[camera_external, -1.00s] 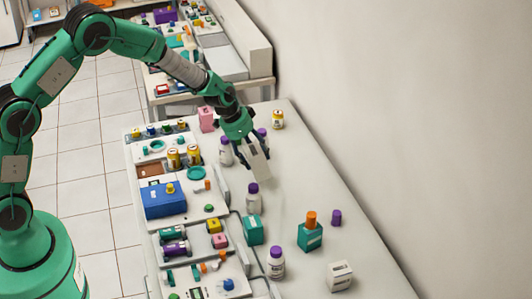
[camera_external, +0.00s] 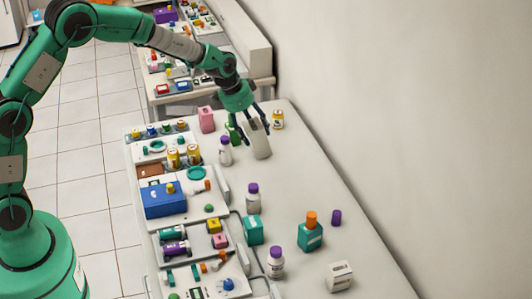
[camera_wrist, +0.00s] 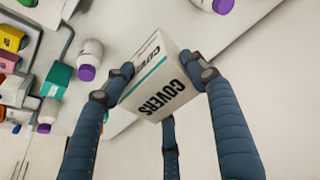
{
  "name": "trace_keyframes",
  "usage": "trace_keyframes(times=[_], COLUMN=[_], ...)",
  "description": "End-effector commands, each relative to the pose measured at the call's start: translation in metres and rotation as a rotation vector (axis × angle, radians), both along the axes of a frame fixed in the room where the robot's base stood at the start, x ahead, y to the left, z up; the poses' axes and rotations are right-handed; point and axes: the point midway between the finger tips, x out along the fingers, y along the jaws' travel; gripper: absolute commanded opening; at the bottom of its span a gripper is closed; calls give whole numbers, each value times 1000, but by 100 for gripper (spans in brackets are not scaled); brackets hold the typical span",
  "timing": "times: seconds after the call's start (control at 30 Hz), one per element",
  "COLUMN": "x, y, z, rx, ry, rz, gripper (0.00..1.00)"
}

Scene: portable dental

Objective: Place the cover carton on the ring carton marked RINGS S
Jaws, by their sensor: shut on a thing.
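The cover carton (camera_wrist: 158,82) is white with a teal stripe and reads COVERS in the wrist view. My gripper (camera_wrist: 166,86) is shut on it, its dark fingers around the sides. In the external view the carton (camera_external: 260,144) hangs from my gripper (camera_external: 254,127), slightly tilted, over the far part of the bench; its exact height is hard to judge. No RINGS S marking is readable. A white carton with a dark label (camera_external: 339,276) stands at the near right, its text too small to read.
A pink carton (camera_external: 206,119), a green item (camera_external: 233,132) and a yellow jar (camera_external: 278,120) stand near my gripper. Purple-capped bottles (camera_external: 253,198) and teal cartons (camera_external: 253,230) stand nearer. A dental unit (camera_external: 205,262) lines the left; the bench's right strip is mostly clear.

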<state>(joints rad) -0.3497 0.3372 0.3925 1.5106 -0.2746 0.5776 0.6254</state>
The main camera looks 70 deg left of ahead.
Motion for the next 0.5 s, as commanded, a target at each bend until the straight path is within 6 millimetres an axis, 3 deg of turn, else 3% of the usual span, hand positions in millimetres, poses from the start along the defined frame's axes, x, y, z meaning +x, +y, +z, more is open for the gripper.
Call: trace_keyframes(times=[0.03,0.2,0.5], x=[1,0,10], y=[0,-3,-70], z=[15,47,45], rx=[2,1,1], ry=[-1,12,40], rz=[0,-1,-3], gripper=[1,1,1])
